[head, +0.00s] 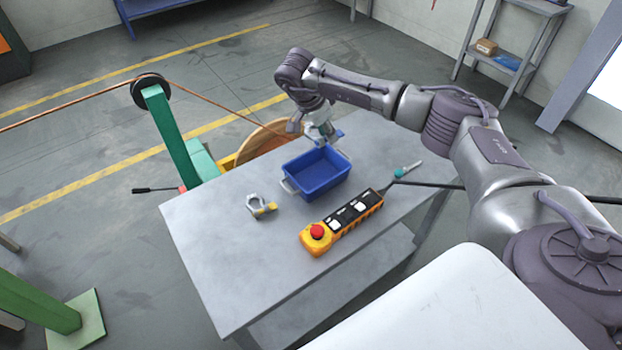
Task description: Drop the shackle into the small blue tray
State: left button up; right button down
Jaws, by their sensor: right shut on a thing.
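The small blue tray (316,190) stands on the grey table, open side up, and its visible inside is empty. My right gripper (318,130) is above the tray's far rim, pointing down. It is shut on a small grey and blue piece, which looks like the shackle (325,134); the fingers hide part of it. I cannot tell whether the piece touches the rim. Another grey, shackle-like metal piece with a yellow part (261,206) lies on the table left of the tray. My left gripper is not in view.
An orange and black control pendant (341,221) with a red button lies in front of the tray on the table (235,270). A small teal-handled tool (408,169) lies to the right. A wooden reel (268,142) and green stand (168,135) are behind. The table's front left is clear.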

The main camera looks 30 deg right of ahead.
aim_at(326, 146)
notch_tip(326, 146, down, 4)
jog(key=shift+a+f+b, duration=0.1)
jog(key=shift+b, duration=1.15)
jog(key=shift+f, duration=0.4)
jog(key=c, duration=0.8)
grip_release()
